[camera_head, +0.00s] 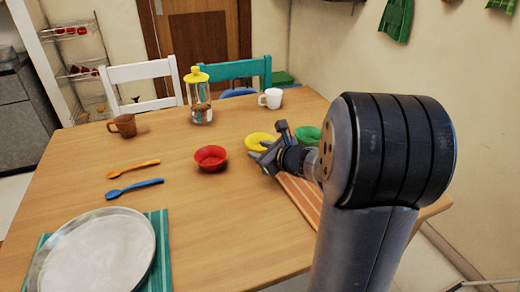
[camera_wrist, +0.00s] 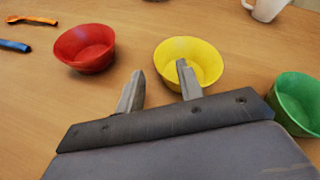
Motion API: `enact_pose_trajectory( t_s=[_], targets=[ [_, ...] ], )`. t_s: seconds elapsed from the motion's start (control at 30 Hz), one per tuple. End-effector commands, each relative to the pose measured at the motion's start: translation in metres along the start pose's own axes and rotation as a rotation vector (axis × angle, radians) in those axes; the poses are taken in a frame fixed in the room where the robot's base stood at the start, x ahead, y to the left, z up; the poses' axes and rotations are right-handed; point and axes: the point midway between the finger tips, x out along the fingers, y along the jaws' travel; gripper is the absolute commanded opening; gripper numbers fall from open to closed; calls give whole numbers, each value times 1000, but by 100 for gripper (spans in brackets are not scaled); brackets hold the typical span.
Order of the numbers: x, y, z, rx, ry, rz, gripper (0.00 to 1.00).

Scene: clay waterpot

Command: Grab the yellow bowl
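The yellow bowl (camera_head: 258,139) stands upright on the wooden table, between a red bowl and a green bowl. In the wrist view the yellow bowl (camera_wrist: 190,56) looks empty, and its near rim is partly covered by my right finger. My gripper (camera_wrist: 160,82) is open and empty, with its two fingers apart. The left finger points at bare table between the red and yellow bowls. The right finger overlaps the bowl's near side; I cannot tell whether it touches. In the head view my gripper (camera_head: 264,156) is just in front of the yellow bowl and hides part of it.
A red bowl (camera_head: 210,158) stands left and a green bowl (camera_head: 308,136) right, close to my arm. A white mug (camera_head: 271,98), a yellow-lidded jar (camera_head: 199,96) and a brown mug (camera_head: 123,125) stand farther back. Orange and blue spoons (camera_head: 134,188) and a round tray (camera_head: 98,252) lie left.

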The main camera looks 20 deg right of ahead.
Motion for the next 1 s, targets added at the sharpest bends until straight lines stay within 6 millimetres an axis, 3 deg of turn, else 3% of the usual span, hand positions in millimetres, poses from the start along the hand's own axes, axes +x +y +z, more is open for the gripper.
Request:
enact_pose_trajectory(
  t_s=[0.23, 0.57, 1.0],
  targets=[
    [38, 1, -1, 0, 0, 3, 35],
    [44, 0, 0, 0, 0, 1, 34],
    [44, 0, 0, 0, 0, 1, 0]
  ],
)
